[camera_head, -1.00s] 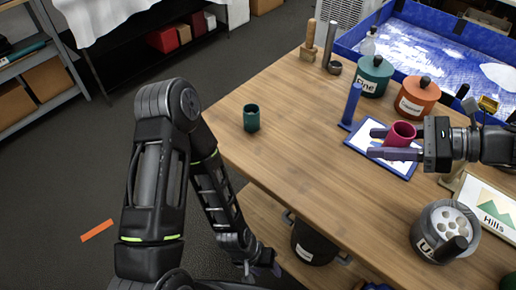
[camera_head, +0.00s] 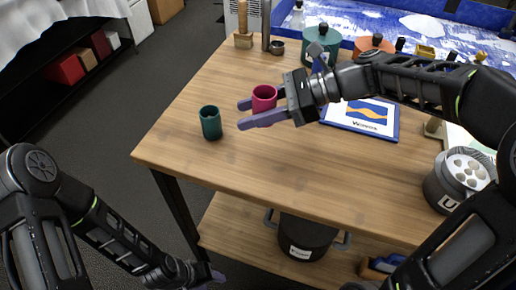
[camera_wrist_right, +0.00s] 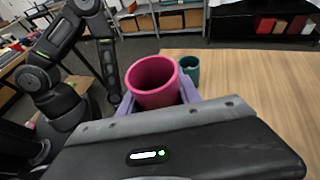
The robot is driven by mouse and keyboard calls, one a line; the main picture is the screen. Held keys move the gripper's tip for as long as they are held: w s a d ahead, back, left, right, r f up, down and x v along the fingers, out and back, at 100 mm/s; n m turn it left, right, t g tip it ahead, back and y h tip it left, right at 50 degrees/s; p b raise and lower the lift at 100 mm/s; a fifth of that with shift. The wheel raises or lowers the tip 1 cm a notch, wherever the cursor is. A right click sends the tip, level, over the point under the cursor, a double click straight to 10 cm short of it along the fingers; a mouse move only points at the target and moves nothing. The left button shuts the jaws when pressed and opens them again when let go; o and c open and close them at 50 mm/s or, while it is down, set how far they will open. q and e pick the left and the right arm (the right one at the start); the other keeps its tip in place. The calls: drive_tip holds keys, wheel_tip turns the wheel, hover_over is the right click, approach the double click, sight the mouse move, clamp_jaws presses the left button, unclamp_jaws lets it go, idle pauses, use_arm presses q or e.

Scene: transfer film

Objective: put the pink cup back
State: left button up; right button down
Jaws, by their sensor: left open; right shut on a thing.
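The pink cup (camera_head: 264,98) is upright between the purple fingers of my right gripper (camera_head: 250,113), which is shut on it. It also shows in the right wrist view (camera_wrist_right: 153,80). A dark teal cup (camera_head: 211,123) stands on the wooden table (camera_head: 290,165), to the left of the pink cup; in the right wrist view it (camera_wrist_right: 190,66) is just beyond the fingers. A blue-framed picture card (camera_head: 362,118) lies on the table, partly under my right arm. My left gripper (camera_head: 212,277) is low, beside the table at the lower left, and empty.
Teal (camera_head: 318,47) and orange (camera_head: 374,44) lidded pots stand at the back. A grey pot with round holes (camera_head: 462,178) is at the right. A black pot (camera_head: 306,236) sits on the lower shelf. The table's front middle is clear.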

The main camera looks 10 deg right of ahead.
hover_over(253, 152)
wheel_tip(253, 152, down, 6)
drive_tip(key=shift+f+b, duration=0.1)
drive_tip(key=shift+b, duration=0.2)
drive_tip(key=shift+f, duration=1.8)
drive_tip(key=shift+f, duration=0.2)
drive_tip(key=c, duration=0.8)
unclamp_jaws()
drive_tip(key=shift+c, duration=0.2)
drive_tip(key=shift+r, duration=0.1)
